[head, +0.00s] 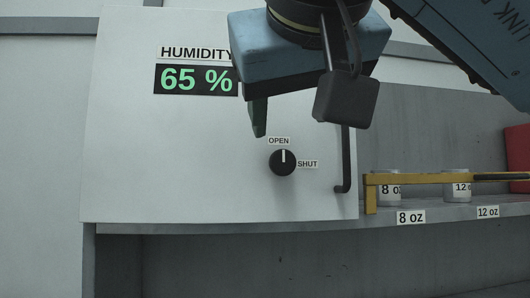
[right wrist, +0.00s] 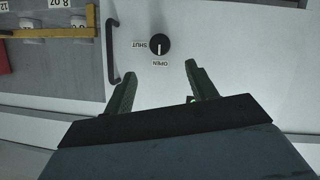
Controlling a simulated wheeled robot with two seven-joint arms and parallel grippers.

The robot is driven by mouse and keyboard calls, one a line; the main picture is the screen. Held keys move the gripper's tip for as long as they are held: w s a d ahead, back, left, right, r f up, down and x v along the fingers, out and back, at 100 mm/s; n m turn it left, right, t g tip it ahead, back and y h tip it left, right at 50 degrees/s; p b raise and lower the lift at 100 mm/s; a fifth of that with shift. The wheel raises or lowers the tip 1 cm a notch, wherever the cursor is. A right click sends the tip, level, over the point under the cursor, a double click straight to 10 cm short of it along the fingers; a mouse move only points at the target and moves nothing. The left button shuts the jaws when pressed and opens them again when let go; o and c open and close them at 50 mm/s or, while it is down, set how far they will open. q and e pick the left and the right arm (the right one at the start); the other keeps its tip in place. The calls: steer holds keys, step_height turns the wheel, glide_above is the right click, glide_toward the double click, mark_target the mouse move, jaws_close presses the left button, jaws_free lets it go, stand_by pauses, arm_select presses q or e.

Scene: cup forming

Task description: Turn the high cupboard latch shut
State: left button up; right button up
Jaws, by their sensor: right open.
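The cupboard door (head: 190,160) is a flat white panel. Its latch is a round black knob (head: 282,162) with a white mark pointing up at the OPEN label (head: 279,141); the SHUT label (head: 308,163) is to its right. The knob also shows in the right wrist view (right wrist: 159,45), upside down, its mark toward OPEN. My right gripper (head: 300,115) is above the knob in the head view, open and empty, its fingers apart from the knob. In the right wrist view its green fingers (right wrist: 161,84) are spread, with the knob beyond them. My left gripper is not in view.
A black door handle (head: 346,165) stands right of the knob. A humidity display (head: 196,80) reads 65 %. At the right, a shelf holds cups (head: 389,186) behind a yellow rail (head: 440,179). A red object (head: 517,156) is at the far right.

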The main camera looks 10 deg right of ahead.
mark_target(283, 158)
steer(key=p+x, duration=0.1)
steer(key=x, duration=0.9)
steer(key=shift+w+p, duration=0.25)
steer(key=shift+p, duration=0.1)
steer(key=c, duration=1)
